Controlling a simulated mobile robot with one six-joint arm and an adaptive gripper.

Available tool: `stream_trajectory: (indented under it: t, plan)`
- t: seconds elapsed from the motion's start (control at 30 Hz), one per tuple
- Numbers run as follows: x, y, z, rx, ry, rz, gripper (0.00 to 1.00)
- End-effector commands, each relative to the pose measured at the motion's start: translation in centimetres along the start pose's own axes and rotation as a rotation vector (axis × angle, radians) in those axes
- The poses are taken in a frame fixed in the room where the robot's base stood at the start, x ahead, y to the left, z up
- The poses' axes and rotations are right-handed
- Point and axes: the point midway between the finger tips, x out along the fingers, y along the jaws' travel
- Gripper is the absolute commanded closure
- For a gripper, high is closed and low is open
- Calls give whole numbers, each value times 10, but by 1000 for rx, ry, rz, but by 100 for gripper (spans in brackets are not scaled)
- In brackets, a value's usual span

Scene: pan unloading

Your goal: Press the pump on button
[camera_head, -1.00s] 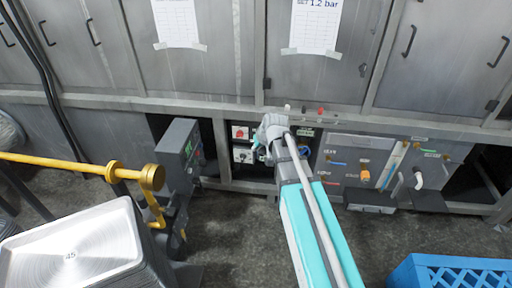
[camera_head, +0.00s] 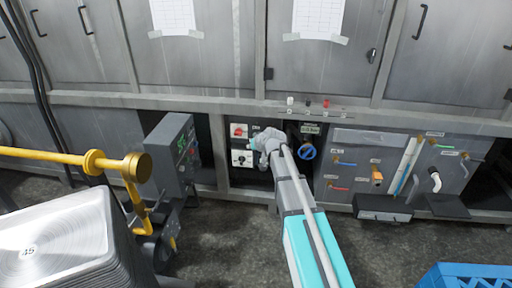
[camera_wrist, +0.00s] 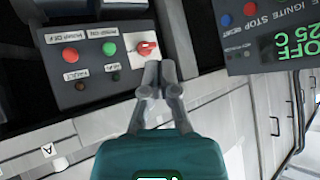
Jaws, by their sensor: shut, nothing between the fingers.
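In the wrist view a dark control box carries a green button (camera_wrist: 109,48) under a small label that appears to read pump on. A red button (camera_wrist: 70,54) under a pump off label is to its left, and a red rotary switch (camera_wrist: 146,48) on a white plate to its right. My gripper (camera_wrist: 160,70) is shut and empty. Its tips overlap the lower edge of the switch plate in the picture, to the right of the green button; contact cannot be told. In the head view my gripper (camera_head: 264,142) hides part of the panel; the green button cannot be made out there.
A grey control unit with a green display (camera_head: 181,150) stands left of my arm, and its panel fills the wrist view's upper right. A blue valve handle (camera_head: 308,152) is just right of my gripper. A yellow bar (camera_head: 60,156), tilted pan (camera_head: 55,245) and blue crate (camera_head: 465,278) are nearer.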

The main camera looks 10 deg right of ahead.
Motion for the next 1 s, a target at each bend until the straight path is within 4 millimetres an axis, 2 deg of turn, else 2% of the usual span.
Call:
stream_trajectory:
  t: [0.03, 0.3, 0.43, 0.63, 1.0]
  plan:
    - [17, 7, 8, 0, 16, 0, 100]
    - [63, 28, 13, 1, 113, 5, 100]
    - [79, 36, 15, 1, 152, 8, 100]
    - [92, 44, 14, 2, 188, 14, 100]
    - [94, 45, 12, 3, 199, 16, 100]
